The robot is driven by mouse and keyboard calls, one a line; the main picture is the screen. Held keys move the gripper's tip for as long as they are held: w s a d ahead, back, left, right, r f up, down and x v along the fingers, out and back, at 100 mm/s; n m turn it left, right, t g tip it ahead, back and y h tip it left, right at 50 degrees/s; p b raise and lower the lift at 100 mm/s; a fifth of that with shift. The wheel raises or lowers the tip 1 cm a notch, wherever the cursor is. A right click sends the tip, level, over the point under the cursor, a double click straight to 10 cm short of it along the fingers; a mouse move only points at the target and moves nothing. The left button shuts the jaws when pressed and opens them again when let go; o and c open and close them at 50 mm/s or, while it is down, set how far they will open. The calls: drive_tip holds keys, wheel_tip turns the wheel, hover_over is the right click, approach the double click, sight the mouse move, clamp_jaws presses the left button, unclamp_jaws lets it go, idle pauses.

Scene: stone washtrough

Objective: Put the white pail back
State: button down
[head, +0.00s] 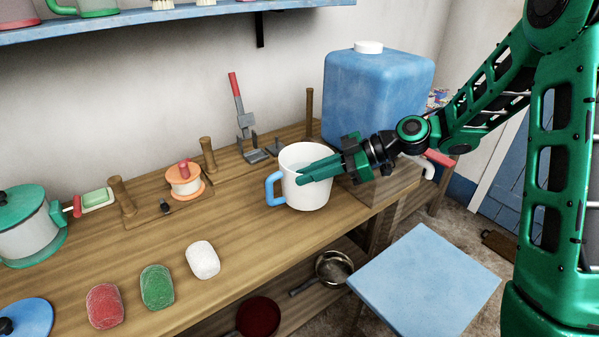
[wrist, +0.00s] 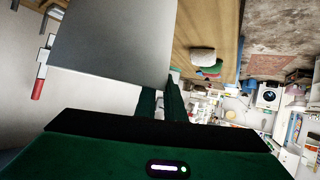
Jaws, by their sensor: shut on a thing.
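The white pail (head: 307,195) with a blue handle is upright over the right part of the wooden bench, near the front edge. I cannot tell whether its base touches the bench. My gripper (head: 318,170) reaches in from the right and is shut on the pail's upper wall. In the wrist view, a large grey surface (wrist: 115,45), likely the pail's wall in shade, fills the upper left against my gripper's fingers (wrist: 165,103). The fingers hide part of the pail's rim.
A blue tank (head: 375,90) stands right behind the pail. A lever tool (head: 243,120) and wooden pegs stand along the back. White (head: 203,260), green (head: 157,287) and red (head: 104,306) lumps lie at front left. A blue shelf (head: 200,12) hangs above.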

sight(320, 184)
drive_tip(key=shift+w+d+f, duration=0.1)
drive_tip(key=shift+d+f, duration=0.05)
drive_tip(key=shift+f, duration=1.85)
drive_tip(key=c, duration=1.8)
unclamp_jaws()
drive_tip(key=shift+f, duration=0.1)
drive_tip(key=shift+d, duration=0.1)
drive_tip(key=v, duration=1.2)
